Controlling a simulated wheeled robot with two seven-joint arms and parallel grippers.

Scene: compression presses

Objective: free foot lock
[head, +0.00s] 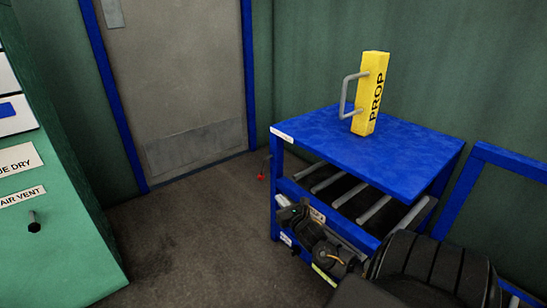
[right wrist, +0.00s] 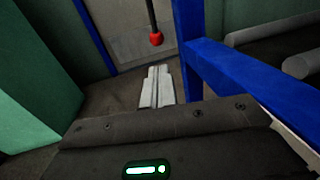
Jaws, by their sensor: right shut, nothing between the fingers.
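In the right wrist view the red knob (right wrist: 156,38) sits at the lower end of the dark rod, just beyond my fingertips with a gap between. My right gripper (head: 283,208) is at the cart's front left, below its top; its pale fingers show in the right wrist view (right wrist: 157,70), shut together and empty. My left gripper is not in view.
A yellow PROP block (head: 370,95) with a grey handle stands on the cart top. Below it are grey rollers (head: 350,193). A blue cart post (right wrist: 225,85) is close right of my fingers. A green cabinet (head: 60,220) is left; floor between is clear.

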